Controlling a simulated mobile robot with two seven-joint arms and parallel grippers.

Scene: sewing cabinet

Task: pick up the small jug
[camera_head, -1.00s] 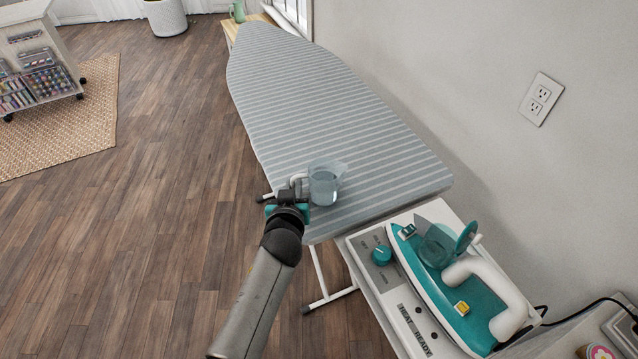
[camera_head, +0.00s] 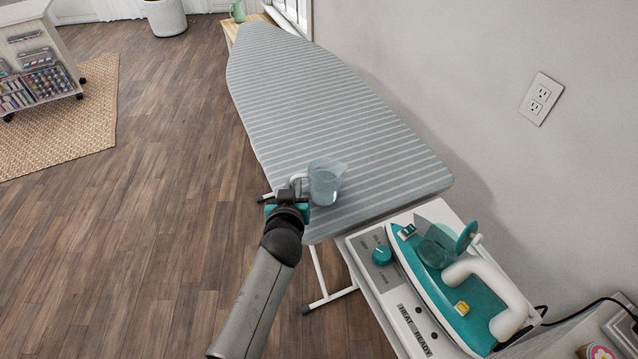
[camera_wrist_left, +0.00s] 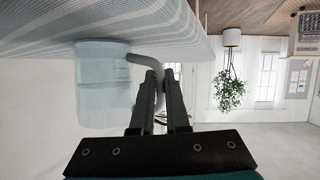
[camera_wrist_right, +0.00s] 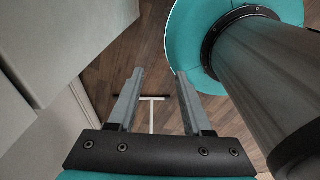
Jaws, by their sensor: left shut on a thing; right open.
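The small jug (camera_head: 325,184) is clear and pale blue, with a white handle on its left side. It is upright at the near end of the ironing board (camera_head: 345,130). My left gripper (camera_head: 291,192) is at the jug's handle and shut on it. In the left wrist view the jug (camera_wrist_left: 103,88) is beside the fingers, and its handle reaches the gap between the fingertips (camera_wrist_left: 164,76). Whether the jug's base touches the board is hard to tell. My right gripper (camera_wrist_right: 156,72) is open and empty in the right wrist view, away from the jug.
A teal and white iron (camera_head: 455,285) rests on a white stand (camera_head: 375,275) right of the board's near end. A wall (camera_head: 470,90) runs along the board's right side. Wooden floor (camera_head: 150,220) is clear to the left. A green pitcher (camera_head: 238,12) stands far off.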

